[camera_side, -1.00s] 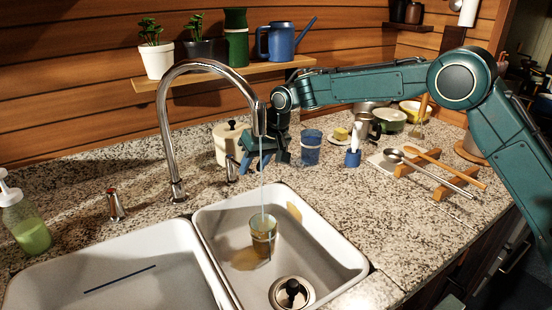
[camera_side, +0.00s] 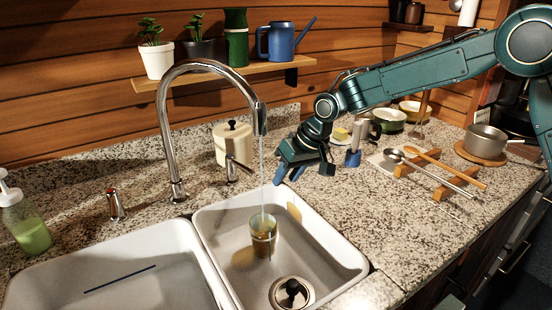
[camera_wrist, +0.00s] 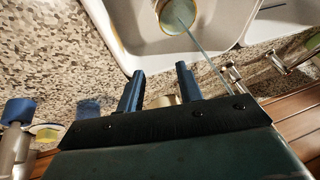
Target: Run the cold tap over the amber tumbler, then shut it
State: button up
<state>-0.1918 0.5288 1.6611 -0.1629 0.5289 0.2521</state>
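The amber tumbler (camera_side: 264,238) stands upright in the right sink basin. The chrome gooseneck tap (camera_side: 166,130) arches over it, and a thin water stream (camera_side: 262,175) runs from the spout into the tumbler. The wrist view also shows the tumbler (camera_wrist: 174,14) and the stream (camera_wrist: 205,53). A chrome lever handle (camera_side: 232,170) stands behind the basin, right of the tap's base. A red-topped handle (camera_side: 115,206) stands to the left. No cold marking is legible. My gripper (camera_side: 288,178) is open and empty, right of the lever and above the counter behind the basin; its two fingers (camera_wrist: 160,80) are apart.
A cream lidded crock (camera_side: 231,146) stands behind the lever. The wrist view shows a blue cup (camera_wrist: 88,107) on the counter.

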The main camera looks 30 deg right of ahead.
jog(key=shift+s+d, duration=0.55)
jog(key=shift+s, duration=0.35)
jog(key=shift+c, duration=0.5)
jog(key=shift+w+r, duration=0.1)
jog(key=shift+w, duration=0.1)
grip_shut()
jog(key=w+d+r+n+y, duration=0.2)
jog(key=w+d+r+y, duration=0.2)
jog(key=w, duration=0.4)
jog(key=shift+w+d+r, duration=0.4)
jog(key=shift+d+r, duration=0.2)
jog(key=shift+d, duration=0.35)
